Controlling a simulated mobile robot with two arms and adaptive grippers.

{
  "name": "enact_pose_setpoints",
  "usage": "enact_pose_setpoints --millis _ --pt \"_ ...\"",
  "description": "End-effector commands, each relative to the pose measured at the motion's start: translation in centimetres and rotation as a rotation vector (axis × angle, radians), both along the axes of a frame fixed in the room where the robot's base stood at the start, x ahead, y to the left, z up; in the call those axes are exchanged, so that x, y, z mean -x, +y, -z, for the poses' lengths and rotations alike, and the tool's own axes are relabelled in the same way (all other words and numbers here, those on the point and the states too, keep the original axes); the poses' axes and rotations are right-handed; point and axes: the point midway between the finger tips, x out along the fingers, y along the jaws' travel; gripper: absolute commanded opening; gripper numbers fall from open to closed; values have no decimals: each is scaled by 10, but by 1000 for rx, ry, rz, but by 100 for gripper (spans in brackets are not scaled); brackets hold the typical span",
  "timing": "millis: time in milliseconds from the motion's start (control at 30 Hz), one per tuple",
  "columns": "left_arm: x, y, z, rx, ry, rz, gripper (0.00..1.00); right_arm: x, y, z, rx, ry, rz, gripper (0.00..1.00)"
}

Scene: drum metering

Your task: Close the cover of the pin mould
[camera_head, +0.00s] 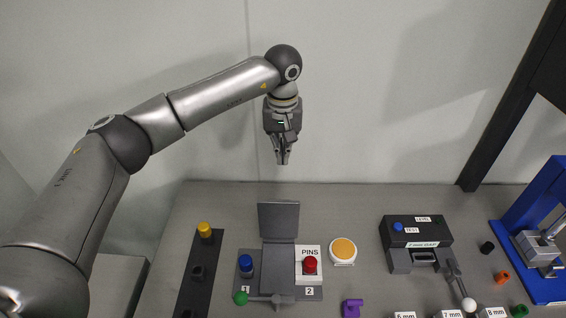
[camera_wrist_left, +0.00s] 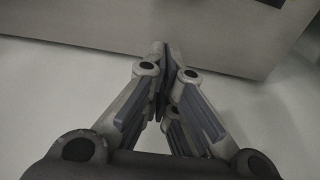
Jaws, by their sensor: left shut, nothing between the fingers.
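The pin mould (camera_head: 279,290) stands on the table, with a blue knob marked 1 on its left and a red button beside the "PINS" label on its right. Its grey cover (camera_head: 278,220) stands raised at the back, so it is open. A lever with a green ball lies across its front. My left gripper (camera_head: 283,160) hangs above and behind the cover, in front of the wall, fingers down and apart from the mould. Its fingers also show closed and empty in the left wrist view (camera_wrist_left: 161,80). My right gripper is not in view.
A dark strip with a yellow knob (camera_head: 204,230) lies left of the mould. An orange-topped round button (camera_head: 343,248) and a purple piece (camera_head: 352,308) lie to its right. Further right are a black test box (camera_head: 415,230) and a blue press frame (camera_head: 535,235).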

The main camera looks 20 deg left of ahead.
Motion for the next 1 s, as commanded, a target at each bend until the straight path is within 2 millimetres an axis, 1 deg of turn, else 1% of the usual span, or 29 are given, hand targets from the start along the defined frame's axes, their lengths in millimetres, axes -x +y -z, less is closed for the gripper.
enact_pose_setpoints --millis 67,167,333,400,467,567,700,767,867,1000 --pt "0 0 8 0 5 1 0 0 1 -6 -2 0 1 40" --pt "-1 0 25 0 6 2 0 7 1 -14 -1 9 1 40" --pt "-3 1 62 0 8 0 0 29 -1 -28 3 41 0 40" --pt "-4 1 78 0 8 0 0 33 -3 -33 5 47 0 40" --pt "-5 1 91 0 7 1 0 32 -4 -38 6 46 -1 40" --pt "5 -2 86 1 2 4 0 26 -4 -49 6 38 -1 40" --pt "18 -6 84 1 3 4 0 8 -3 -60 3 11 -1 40" --pt "23 -7 83 2 3 3 0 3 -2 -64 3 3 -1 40" --pt "27 -8 83 0 1 1 0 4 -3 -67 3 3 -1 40" --pt "30 -9 83 1 1 2 0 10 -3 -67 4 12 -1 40"
